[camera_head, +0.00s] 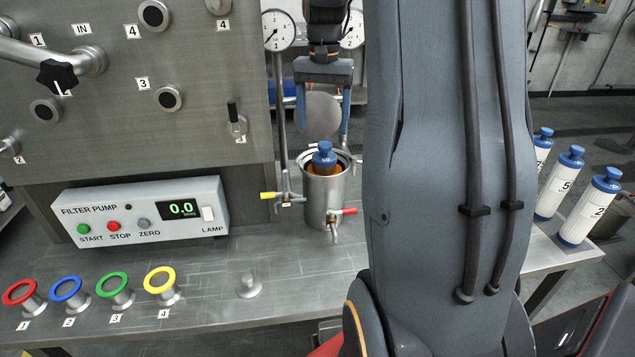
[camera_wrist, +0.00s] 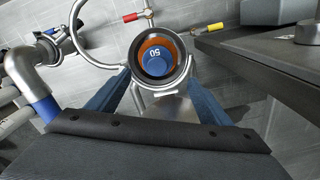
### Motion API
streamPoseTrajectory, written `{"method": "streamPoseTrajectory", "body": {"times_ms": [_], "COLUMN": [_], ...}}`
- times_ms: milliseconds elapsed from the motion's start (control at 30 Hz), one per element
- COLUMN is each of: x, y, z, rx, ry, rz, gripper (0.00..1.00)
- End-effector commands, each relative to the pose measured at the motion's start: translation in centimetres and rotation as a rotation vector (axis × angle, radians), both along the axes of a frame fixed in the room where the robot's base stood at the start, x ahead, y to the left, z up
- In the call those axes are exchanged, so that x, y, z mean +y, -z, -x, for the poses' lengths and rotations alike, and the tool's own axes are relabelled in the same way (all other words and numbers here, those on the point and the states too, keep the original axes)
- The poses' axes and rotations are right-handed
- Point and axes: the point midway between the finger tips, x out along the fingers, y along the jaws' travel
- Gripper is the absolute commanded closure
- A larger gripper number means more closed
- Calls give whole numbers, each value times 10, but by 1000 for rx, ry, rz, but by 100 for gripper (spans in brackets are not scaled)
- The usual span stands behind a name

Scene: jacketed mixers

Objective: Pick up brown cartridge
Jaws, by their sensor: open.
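The brown cartridge (camera_head: 322,168) stands upright inside a steel filter housing (camera_head: 322,205) on the bench. It has a blue top knob, and only its upper part shows above the housing's rim. In the wrist view the cartridge (camera_wrist: 155,43) is seen from above as an orange-brown ring around a blue cap marked 50. My gripper (camera_head: 325,125) is above the housing with its blue fingers apart, one on each side. In the wrist view my gripper (camera_wrist: 160,85) is open and empty, its fingers pointing toward the housing. I cannot tell the exact gap to the knob.
A hinged round lid (camera_head: 318,115) stands open behind the housing. Yellow- and red-handled valves (camera_head: 270,195) stick out from its sides. A gauge (camera_head: 278,32) on a pipe rises behind left. Several white cartridges (camera_head: 560,182) stand at right. A filter pump panel (camera_head: 140,210) is left.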

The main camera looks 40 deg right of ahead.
Motion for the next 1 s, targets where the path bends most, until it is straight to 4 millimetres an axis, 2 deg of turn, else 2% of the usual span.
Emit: {"method": "streamPoseTrajectory", "body": {"times_ms": [367,567,700,1000], "x": [3,3,2,1], "y": [31,56,73,78], "z": [3,14,12,12], "rx": [3,5,2,0], "ry": [-6,-4,-3,-1], "rz": [-2,-3,-1,0], "gripper": [27,27,27,27]}}
